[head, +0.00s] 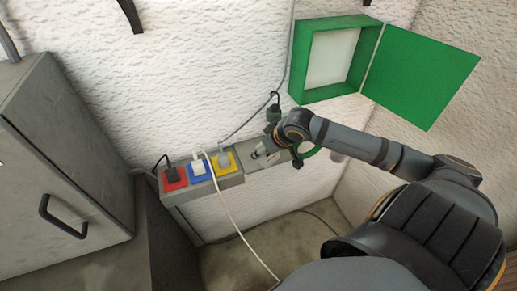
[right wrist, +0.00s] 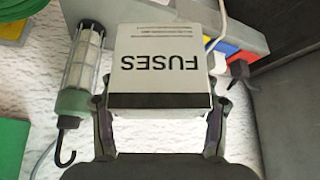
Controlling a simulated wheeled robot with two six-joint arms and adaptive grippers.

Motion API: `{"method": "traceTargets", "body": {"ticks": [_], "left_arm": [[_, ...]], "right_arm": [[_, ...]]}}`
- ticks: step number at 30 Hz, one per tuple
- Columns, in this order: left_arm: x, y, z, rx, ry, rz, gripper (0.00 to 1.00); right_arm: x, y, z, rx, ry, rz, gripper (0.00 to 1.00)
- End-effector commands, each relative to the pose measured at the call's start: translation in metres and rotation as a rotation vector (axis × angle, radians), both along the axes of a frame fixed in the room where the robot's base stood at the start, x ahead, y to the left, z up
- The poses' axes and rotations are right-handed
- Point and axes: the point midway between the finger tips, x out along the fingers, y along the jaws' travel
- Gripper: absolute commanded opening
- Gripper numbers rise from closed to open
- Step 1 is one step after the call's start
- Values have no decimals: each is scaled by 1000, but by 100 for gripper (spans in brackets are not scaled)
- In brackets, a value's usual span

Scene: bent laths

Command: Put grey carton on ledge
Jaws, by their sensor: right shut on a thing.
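The grey carton (right wrist: 160,72) has a pale face with the word FUSES, upside down in the right wrist view. My right gripper (right wrist: 160,112) is shut on it, one finger at each side. In the head view my right gripper (head: 264,154) is over the right part of the grey ledge (head: 205,193) on the white wall, and mostly hides the carton. I cannot tell whether the carton touches the ledge. My left gripper is not in view.
Red (head: 174,178), blue (head: 198,172) and yellow (head: 223,163) sockets with plugs fill the ledge's left part. A white cable (head: 229,212) hangs across its front. A caged lamp (right wrist: 85,65) hangs beside the carton. An open green box (head: 335,58) is above right; a grey cabinet (head: 65,165) stands left.

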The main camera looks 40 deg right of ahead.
Motion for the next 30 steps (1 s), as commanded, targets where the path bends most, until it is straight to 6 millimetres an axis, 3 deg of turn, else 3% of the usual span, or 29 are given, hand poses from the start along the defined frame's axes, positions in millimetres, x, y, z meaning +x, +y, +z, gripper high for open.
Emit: {"method": "traceTargets", "body": {"ticks": [7, 11, 15, 19, 24, 30], "left_arm": [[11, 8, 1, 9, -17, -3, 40], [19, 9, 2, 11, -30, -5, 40], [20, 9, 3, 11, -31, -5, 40], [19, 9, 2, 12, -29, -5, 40], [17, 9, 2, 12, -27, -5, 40], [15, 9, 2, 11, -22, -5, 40]], "right_arm": [[24, -4, -9, 14, -5, -8, 29], [54, -11, -22, 13, -4, -9, 29], [94, -20, -41, 10, -2, -6, 29], [114, -28, -71, 4, 2, -5, 29], [131, -32, -92, 1, 0, -3, 29], [134, -34, -96, 0, -1, -3, 29]]}}
